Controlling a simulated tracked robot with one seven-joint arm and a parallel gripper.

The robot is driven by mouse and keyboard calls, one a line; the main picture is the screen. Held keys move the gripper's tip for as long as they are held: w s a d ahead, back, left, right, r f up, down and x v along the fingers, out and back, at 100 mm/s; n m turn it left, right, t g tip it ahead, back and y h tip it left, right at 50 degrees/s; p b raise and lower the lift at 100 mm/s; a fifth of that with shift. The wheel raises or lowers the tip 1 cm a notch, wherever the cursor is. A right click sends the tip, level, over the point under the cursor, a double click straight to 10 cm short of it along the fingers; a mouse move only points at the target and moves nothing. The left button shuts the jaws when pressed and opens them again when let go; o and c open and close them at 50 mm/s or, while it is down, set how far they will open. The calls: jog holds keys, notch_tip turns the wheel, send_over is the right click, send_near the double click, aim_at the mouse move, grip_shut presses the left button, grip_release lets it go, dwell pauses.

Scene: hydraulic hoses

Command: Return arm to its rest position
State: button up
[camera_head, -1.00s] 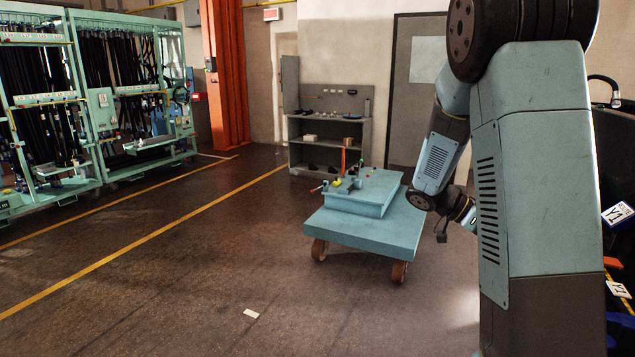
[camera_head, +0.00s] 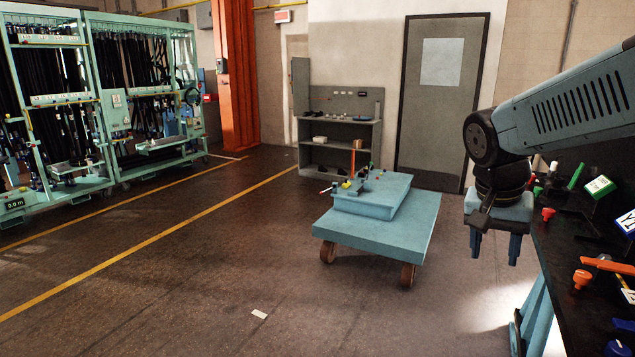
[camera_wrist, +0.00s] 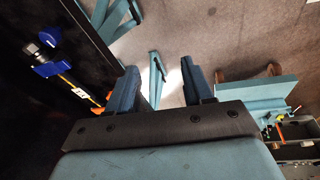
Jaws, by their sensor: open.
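My gripper (camera_head: 495,246) hangs at the right of the head view, fingers pointing down, beside the left edge of a black workbench. Its two blue fingers are apart with nothing between them. My arm comes in from the right edge of the head view and bends down at a dark joint to the gripper.
The black workbench (camera_head: 562,300) at right carries fittings and tags. A blue cart (camera_head: 385,235) stands left of my gripper, with floor between. Hose racks (camera_head: 140,90) stand at far left, a shelf (camera_head: 340,140) and a grey door (camera_head: 440,105) at the back.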

jog(key=s+a+r+n+t+y, duration=0.2)
jog(key=s+a+r+n+t, duration=0.1)
jog(key=s+a+n+t, duration=0.1)
jog(key=s+a+n, duration=0.1)
jog(key=a+n, duration=0.1)
jog(key=n, duration=0.1)
jog(key=shift+a+r+y, duration=0.3)
jog(key=shift+a+r, duration=0.05)
jog(key=shift+a, duration=0.05)
jog(key=shift+c, duration=0.3)
jog(key=shift+c, duration=0.5)
jog(key=shift+w+a, duration=0.1)
